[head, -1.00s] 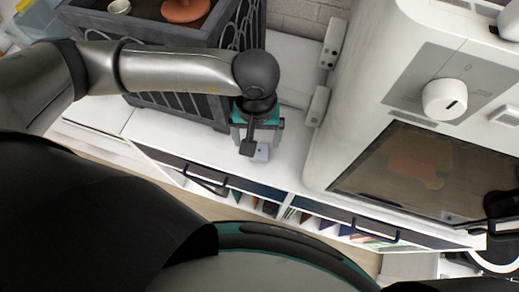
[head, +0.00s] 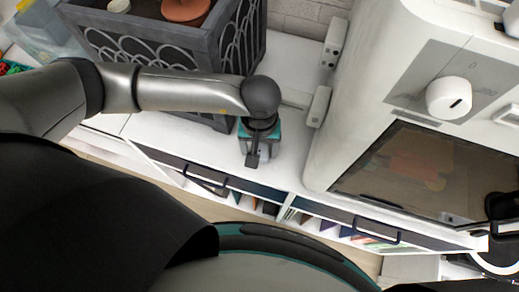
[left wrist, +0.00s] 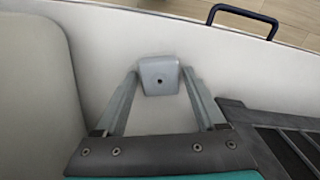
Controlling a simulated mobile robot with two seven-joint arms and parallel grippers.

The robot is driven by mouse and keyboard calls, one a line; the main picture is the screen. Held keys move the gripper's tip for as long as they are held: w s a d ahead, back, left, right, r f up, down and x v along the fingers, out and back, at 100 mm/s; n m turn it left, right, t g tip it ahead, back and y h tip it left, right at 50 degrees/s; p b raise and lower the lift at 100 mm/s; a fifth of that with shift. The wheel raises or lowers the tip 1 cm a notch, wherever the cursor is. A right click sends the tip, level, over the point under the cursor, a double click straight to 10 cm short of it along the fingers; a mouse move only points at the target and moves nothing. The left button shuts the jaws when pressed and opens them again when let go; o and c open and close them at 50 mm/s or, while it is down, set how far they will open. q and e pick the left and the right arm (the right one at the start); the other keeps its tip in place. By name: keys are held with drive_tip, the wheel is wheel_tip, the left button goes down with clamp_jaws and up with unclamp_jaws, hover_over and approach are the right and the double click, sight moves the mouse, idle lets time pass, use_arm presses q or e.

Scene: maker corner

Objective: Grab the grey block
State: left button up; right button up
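The fingers are spread, with a narrow gap visible on either side of the block. In the head view my left gripper (head: 257,152) points down at the counter and mostly hides the block. My right gripper is not clearly seen.
A dark grey planter crate (head: 215,50) with a terracotta pot stands left of and behind the gripper. A large white machine (head: 350,110) with a knob and window stands to the right. The white counter (head: 290,155) has free room between them, with drawers along its front edge.

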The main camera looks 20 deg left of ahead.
use_arm(q)
clamp_jaws()
idle(0.3)
drive_tip(key=shift+r, duration=0.15)
